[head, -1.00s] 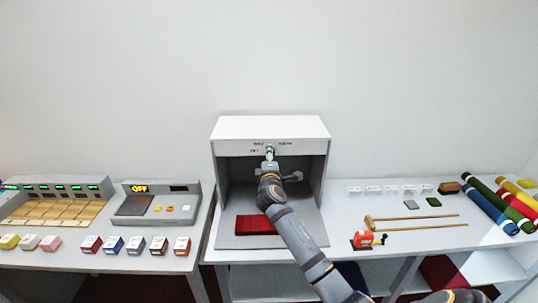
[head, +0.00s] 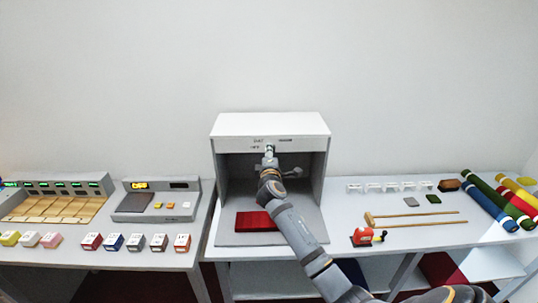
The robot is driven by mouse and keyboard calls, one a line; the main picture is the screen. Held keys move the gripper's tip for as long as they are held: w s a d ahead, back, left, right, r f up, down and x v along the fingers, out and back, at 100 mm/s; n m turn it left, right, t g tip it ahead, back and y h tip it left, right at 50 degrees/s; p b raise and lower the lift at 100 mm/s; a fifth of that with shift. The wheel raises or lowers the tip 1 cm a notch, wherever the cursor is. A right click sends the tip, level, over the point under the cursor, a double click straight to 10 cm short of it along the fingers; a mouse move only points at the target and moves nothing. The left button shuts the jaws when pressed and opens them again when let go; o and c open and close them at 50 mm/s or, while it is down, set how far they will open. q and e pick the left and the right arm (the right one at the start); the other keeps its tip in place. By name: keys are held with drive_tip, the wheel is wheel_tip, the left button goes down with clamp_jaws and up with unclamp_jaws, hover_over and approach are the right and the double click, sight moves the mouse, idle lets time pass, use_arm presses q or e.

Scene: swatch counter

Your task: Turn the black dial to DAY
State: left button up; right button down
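The light booth (head: 230,127) is a white-topped grey box at the centre of the counter in the head view. The black dial is on its front strip, among small labels (head: 258,140), and is mostly hidden by my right gripper (head: 269,150). The gripper is at the dial, its arm reaching up from the lower right. I cannot tell whether its fingers touch or grip the dial, or where the dial points. A red swatch (head: 255,222) lies on the booth floor. My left gripper is not in view.
Left of the booth are a grey device with an OFF display (head: 150,203), a lit panel with tan tiles (head: 55,209) and several small tubs. At right are two wooden sticks (head: 412,215), a red tool (head: 364,237) and coloured rolls (head: 490,205).

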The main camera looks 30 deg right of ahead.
drive_tip(key=shift+s+d+r+m+b, duration=0.1)
drive_tip(key=shift+r+m+b, duration=0.05)
drive_tip(key=shift+m+b, duration=2.45)
drive_tip(key=shift+d+r+m+b, duration=0.1)
drive_tip(key=shift+r+m+b, duration=0.05)
drive_tip(key=shift+m+b, duration=2.4)
drive_tip(key=shift+m+p, duration=0.4)
drive_tip(key=shift+m, duration=0.15)
drive_tip(key=c, duration=1)
unclamp_jaws()
